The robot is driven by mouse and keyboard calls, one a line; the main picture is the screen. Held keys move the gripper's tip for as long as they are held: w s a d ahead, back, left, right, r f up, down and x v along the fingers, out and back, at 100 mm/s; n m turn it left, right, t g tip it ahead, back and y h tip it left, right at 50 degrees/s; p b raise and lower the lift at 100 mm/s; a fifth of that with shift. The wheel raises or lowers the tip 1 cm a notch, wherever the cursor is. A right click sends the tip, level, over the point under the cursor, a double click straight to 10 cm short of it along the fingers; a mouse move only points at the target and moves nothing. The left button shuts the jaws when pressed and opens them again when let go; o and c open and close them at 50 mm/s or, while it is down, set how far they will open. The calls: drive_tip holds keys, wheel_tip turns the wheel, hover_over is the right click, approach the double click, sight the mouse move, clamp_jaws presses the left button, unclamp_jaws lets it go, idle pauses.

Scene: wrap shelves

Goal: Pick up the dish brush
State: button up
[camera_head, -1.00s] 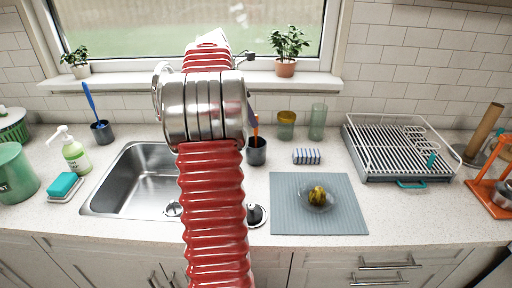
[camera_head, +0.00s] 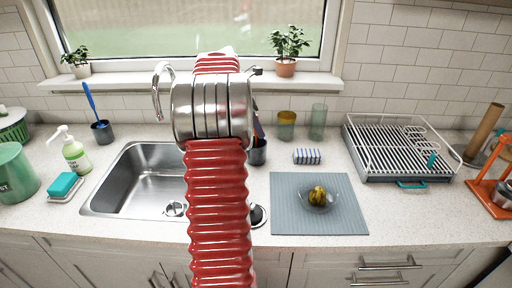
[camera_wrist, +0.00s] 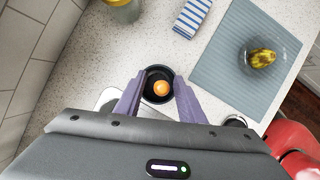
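In the wrist view my gripper (camera_wrist: 158,82) is open, its two purple fingers apart on either side of a dark cup (camera_wrist: 153,96). An orange-ended tool (camera_wrist: 161,88) stands in that cup, seen nearly end-on between the fingers; its lower part is hidden. In the head view the dark cup (camera_head: 257,154) stands right of the sink, and my arm hides most of the gripper. A blue-handled tool (camera_head: 90,100) leans in another dark cup (camera_head: 102,132) left of the sink. I cannot tell which of the two is the dish brush.
A sink (camera_head: 140,175) lies left of my arm. A grey mat (camera_head: 290,215) holds a glass bowl. A dish rack (camera_head: 400,175) is farther right.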

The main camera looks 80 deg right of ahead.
drive_tip(key=shift+c, duration=0.5)
clamp_jaws()
